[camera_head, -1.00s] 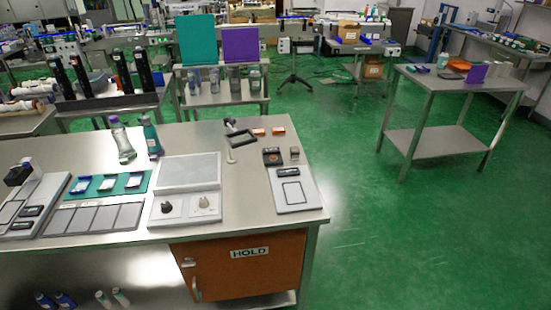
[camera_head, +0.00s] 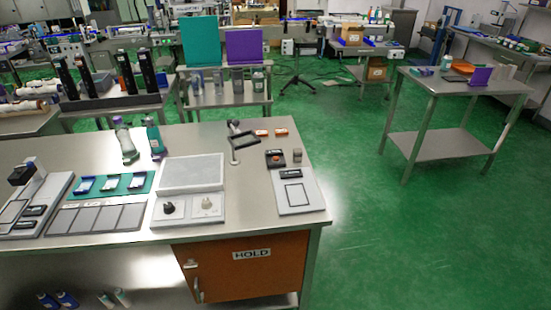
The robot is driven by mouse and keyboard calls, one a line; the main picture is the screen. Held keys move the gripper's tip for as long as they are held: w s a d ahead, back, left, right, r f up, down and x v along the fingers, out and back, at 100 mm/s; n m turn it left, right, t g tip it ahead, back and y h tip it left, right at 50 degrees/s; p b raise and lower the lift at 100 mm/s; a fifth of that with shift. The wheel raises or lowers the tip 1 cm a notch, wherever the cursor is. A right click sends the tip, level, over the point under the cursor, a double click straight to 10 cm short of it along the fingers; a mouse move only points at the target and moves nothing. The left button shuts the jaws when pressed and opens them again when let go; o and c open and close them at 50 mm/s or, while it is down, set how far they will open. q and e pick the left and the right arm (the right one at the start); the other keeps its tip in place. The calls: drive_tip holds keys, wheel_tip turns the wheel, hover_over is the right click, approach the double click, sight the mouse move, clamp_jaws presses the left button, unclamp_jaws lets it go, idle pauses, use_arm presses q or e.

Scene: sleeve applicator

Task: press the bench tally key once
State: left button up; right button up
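A small black box with an orange-red button (camera_head: 276,159) sits near the right end of the steel bench (camera_head: 110,151). It looks like the tally key, but its label is too small to read. It stands just behind a white pad with a black square outline (camera_head: 295,195). A small grey block (camera_head: 297,155) is close to its right side. Nothing covers the button. Neither of my grippers is in view.
A dark stand (camera_head: 241,138) and orange blocks (camera_head: 272,132) are behind the box. A grey-topped unit with two knobs (camera_head: 190,173) is to its left. Two bottles (camera_head: 154,139) stand farther left. Green floor (camera_head: 420,240) is clear right of the bench.

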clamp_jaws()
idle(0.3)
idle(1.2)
